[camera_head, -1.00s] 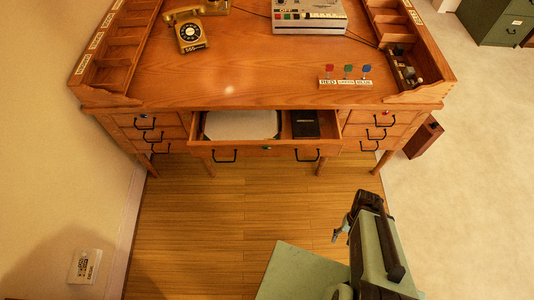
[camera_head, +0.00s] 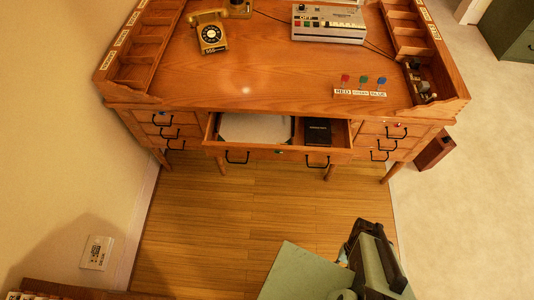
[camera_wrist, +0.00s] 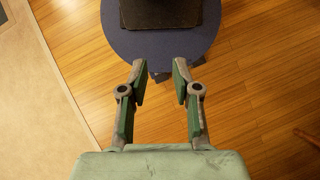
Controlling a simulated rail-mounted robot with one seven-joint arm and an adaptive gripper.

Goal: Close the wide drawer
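The wide drawer (camera_head: 262,154) is in the middle of the wooden desk's front and stands pulled out. A pale sheet or pad and a small black book (camera_head: 318,131) lie inside it. Two dark handles (camera_head: 237,158) hang on its front. My gripper shows in the wrist view (camera_wrist: 160,82) with its two fingers apart and nothing between them. In the head view my arm is at the lower right, well in front of the drawer and not touching it. The drawer is not in the wrist view.
The desk (camera_head: 270,85) carries a yellow telephone (camera_head: 210,36), a grey device (camera_head: 328,24) and red, green and blue pieces (camera_head: 362,84). Smaller drawers flank the wide one. A wall is at the left. Wooden floor (camera_head: 215,220) lies clear before the desk.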

